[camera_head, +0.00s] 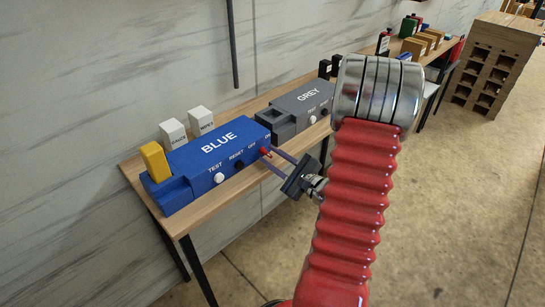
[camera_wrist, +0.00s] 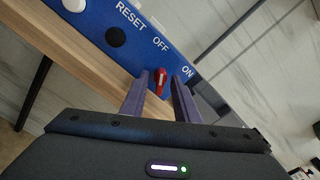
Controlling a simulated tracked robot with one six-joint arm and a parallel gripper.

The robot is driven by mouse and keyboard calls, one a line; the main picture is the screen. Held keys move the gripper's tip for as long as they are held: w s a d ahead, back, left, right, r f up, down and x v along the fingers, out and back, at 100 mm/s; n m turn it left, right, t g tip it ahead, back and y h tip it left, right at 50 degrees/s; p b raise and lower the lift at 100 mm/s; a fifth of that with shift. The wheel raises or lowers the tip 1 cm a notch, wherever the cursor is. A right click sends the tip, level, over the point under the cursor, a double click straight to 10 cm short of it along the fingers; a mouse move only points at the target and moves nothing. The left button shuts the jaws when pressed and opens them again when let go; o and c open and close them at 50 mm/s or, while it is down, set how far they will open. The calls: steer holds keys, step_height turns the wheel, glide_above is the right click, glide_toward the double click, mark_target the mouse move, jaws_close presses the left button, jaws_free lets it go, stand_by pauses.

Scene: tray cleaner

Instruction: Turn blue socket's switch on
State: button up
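The blue socket (camera_head: 206,160) is a long blue box on the wooden table, marked BLUE, with TEST, RESET, OFF and ON along its front. Its red switch (camera_wrist: 160,79) sits between the OFF and ON labels in the wrist view; it also shows near the box's right end in the head view (camera_head: 265,153). My gripper (camera_wrist: 162,80) has its two purple fingers apart, one on each side of the red switch. The fingertips reach the front of the box in the head view (camera_head: 273,156). I cannot tell whether either finger touches the switch.
A white button (camera_head: 219,178) and a black button (camera_head: 239,164) sit on the blue box's front. A yellow block (camera_head: 155,161) stands in its left end. Two white blocks (camera_head: 173,133) stand behind. A grey socket (camera_head: 301,105) is to the right. Floor in front is clear.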

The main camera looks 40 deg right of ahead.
steer(key=shift+w, duration=0.15)
jaws_close()
stand_by(0.4)
steer(key=shift+d, duration=0.1)
